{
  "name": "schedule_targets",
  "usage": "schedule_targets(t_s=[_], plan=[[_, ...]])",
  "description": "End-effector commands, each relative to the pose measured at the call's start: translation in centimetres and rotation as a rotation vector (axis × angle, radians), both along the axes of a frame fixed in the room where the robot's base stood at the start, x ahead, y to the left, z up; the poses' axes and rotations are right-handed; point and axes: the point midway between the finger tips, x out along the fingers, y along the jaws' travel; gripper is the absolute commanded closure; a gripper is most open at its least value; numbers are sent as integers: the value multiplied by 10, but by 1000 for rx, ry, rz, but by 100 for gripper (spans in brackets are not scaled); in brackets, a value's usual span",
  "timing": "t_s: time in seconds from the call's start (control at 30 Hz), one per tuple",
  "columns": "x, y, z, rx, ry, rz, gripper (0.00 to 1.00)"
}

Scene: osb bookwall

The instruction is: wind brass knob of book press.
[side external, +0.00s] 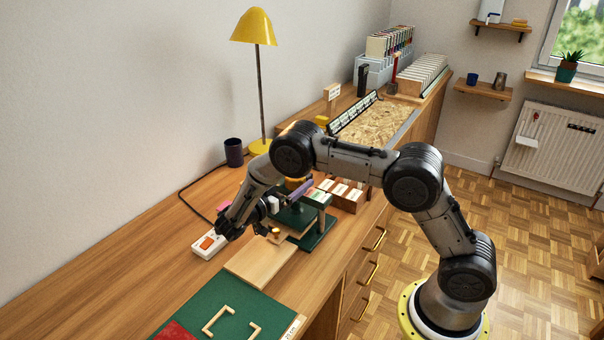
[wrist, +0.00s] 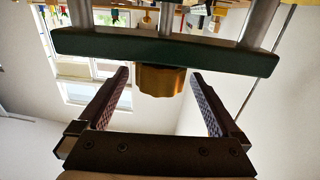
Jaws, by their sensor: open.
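The book press has a dark green crossbar (wrist: 165,52) with metal posts in the wrist view. Its brass knob (wrist: 160,80) sticks out from the middle of that bar. My gripper (wrist: 161,76) is open, with one finger on each side of the knob. Visible gaps separate both fingers from the brass, so it is not gripped. In the side view, the press's green base (side external: 318,232) stands on the wooden bench, and my arm and gripper hide much of its upper part.
A white box with an orange switch (side external: 208,243) lies left of the press. A wooden board (side external: 258,264) and green mat (side external: 225,308) lie in front. A yellow lamp (side external: 254,27) and dark cup (side external: 233,152) stand behind; small boxes (side external: 346,196) sit right.

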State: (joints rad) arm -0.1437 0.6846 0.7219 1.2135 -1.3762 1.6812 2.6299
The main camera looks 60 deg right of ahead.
Motion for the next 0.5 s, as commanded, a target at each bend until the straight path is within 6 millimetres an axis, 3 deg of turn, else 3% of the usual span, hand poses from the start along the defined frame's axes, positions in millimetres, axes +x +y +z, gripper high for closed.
schedule_targets(t_s=[0.2, 0.5], plan=[[-3, -32, 0, 0, -1, -2, 1], [-3, -44, 0, 0, -1, 1, 1]])
